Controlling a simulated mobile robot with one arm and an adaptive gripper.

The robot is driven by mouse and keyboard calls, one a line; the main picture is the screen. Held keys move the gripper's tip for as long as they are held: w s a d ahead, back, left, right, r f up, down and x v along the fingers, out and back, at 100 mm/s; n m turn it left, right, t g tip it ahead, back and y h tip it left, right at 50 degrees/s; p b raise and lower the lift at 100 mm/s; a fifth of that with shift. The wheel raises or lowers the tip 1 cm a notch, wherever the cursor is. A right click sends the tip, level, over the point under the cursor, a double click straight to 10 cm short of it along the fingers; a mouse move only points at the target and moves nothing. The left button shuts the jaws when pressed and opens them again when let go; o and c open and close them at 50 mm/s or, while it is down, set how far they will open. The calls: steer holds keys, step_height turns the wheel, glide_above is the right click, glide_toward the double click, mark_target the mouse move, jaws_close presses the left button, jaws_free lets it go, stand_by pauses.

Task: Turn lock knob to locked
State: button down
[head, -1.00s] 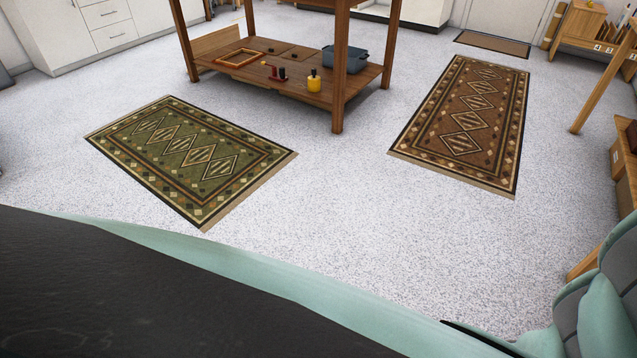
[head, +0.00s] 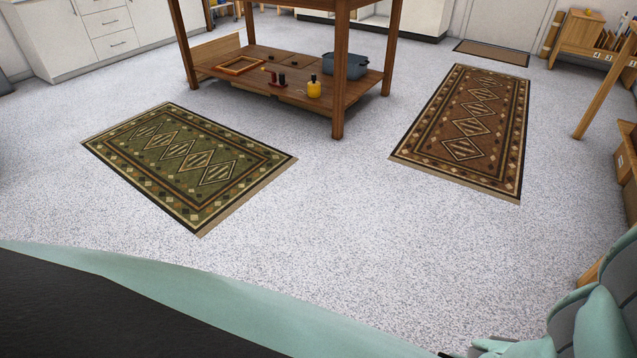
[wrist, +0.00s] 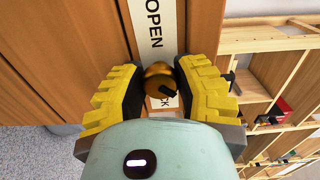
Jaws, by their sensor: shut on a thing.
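In the wrist view a round brass lock knob (wrist: 157,70) sits on a white label plate (wrist: 155,28) fixed to a wooden panel. The plate reads "OPEN" above the knob, and the letters "CK" show below it, the rest hidden. A dark pointer mark on the knob is tilted toward the lower right of the picture. My gripper (wrist: 159,82) has yellow ribbed fingers with black pads, one on each side of the knob, shut on it. The knob and my gripper's fingers do not show in the head view.
Wooden shelving (wrist: 275,80) stands right of the panel in the wrist view. The head view shows a wooden workbench (head: 338,80), a green rug (head: 185,165) and a brown rug (head: 470,130). The speckled floor between the rugs is clear.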

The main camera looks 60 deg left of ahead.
steer(key=shift+m, duration=0.3)
stand_by(0.4)
steer(key=c, duration=0.6)
jaws_free()
steer(key=shift+a, duration=0.15)
steer(key=v, duration=1.1)
steer(key=shift+a, duration=0.4)
steer(key=shift+s, duration=0.1)
